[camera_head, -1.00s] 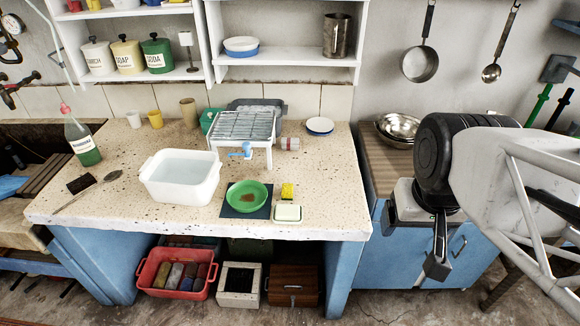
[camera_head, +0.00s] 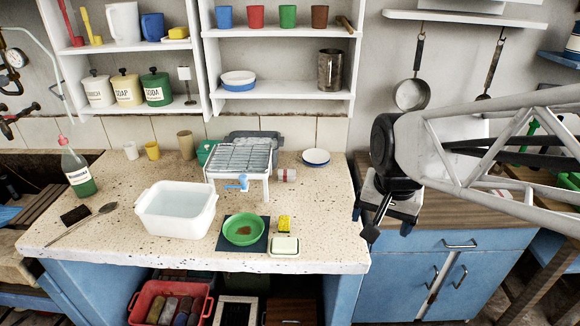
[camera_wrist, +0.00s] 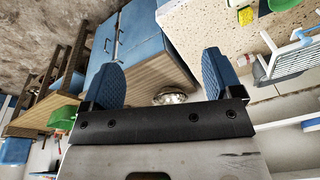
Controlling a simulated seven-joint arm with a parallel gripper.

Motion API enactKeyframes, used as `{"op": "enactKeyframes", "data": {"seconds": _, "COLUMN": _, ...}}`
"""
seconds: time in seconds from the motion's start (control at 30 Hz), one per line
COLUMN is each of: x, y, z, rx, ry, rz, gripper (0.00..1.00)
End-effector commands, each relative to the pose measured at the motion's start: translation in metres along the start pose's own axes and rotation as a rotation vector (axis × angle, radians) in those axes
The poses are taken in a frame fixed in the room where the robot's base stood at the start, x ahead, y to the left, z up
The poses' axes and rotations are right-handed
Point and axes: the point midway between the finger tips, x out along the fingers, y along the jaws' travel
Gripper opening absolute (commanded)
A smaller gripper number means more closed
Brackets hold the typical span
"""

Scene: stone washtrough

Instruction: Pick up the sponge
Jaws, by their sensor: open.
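A small yellow sponge (camera_head: 284,223) lies on the speckled stone counter (camera_head: 110,240), right of the green bowl (camera_head: 244,230) and just behind a small whitish dish (camera_head: 285,245). It shows as a yellow patch at the top edge of the wrist view (camera_wrist: 263,8). My gripper (camera_head: 387,222) hangs to the right of the counter, in front of the wooden-topped blue cabinet and well apart from the sponge. In the wrist view its two blue fingers (camera_wrist: 160,76) are spread wide with nothing between them.
A white basin (camera_head: 177,222) stands left of the bowl. A wire rack (camera_head: 240,158) stands behind the bowl, with a red-and-white roll (camera_head: 286,175) beside it. The counter right of the sponge looks clear. Metal bowls (camera_wrist: 170,97) stand on the cabinet top.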

Motion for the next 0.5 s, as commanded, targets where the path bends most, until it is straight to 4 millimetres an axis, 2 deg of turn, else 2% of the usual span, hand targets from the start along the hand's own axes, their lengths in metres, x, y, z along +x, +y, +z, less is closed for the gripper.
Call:
{"op": "enactKeyframes", "data": {"seconds": 0.1, "x": 0.011, "y": -0.019, "z": -0.02, "rx": 0.083, "ry": -0.015, "rz": 0.003, "gripper": 0.85}}
{"op": "enactKeyframes", "data": {"seconds": 0.5, "x": 0.058, "y": -0.082, "z": -0.078, "rx": 0.385, "ry": -0.057, "rz": 0.025, "gripper": 0.85}}
